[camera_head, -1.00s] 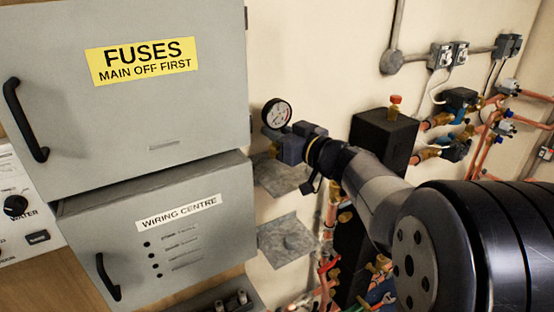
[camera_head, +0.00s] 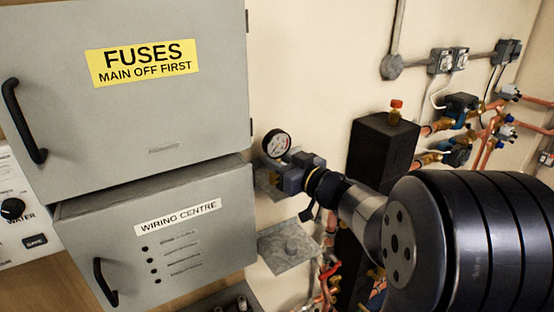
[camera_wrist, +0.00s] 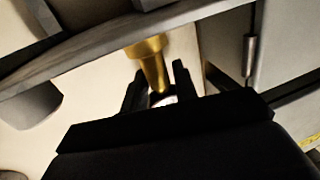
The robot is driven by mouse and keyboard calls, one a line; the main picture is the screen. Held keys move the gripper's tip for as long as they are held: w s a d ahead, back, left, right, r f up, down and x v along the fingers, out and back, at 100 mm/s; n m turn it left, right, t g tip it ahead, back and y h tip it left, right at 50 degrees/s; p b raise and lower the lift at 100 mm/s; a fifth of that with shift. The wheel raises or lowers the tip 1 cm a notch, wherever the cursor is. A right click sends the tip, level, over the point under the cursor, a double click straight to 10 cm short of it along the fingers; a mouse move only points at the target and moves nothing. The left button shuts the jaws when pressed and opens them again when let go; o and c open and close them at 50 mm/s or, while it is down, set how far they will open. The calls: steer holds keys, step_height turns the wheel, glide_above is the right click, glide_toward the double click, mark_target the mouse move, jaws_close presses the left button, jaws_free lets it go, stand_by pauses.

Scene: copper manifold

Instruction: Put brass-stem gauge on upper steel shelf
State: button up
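The brass-stem gauge (camera_head: 276,143) has a round white dial with a black rim and stands roughly upright at my gripper (camera_head: 290,174). My gripper is shut on it. In the wrist view its brass stem (camera_wrist: 150,62) shows at the black fingers (camera_wrist: 158,82). The upper steel shelf (camera_head: 264,184) is a small grey plate on the wall, right of the cabinets and mostly hidden behind my gripper. The gauge is over or just in front of this shelf. I cannot tell whether the stem touches it.
The grey fuse cabinet (camera_head: 130,110) and wiring centre box (camera_head: 155,245) stand close on the left. A black block (camera_head: 383,150) and copper pipes (camera_head: 495,130) are on the right.

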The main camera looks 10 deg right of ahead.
steer(key=shift+o, duration=1.2)
steer(key=shift+r, duration=0.15)
steer(key=shift+s+d, duration=0.15)
steer(key=shift+s, duration=0.05)
steer(key=v, duration=1.1)
steer(key=shift+s+b, duration=0.25)
steer(key=shift+b, duration=0.2)
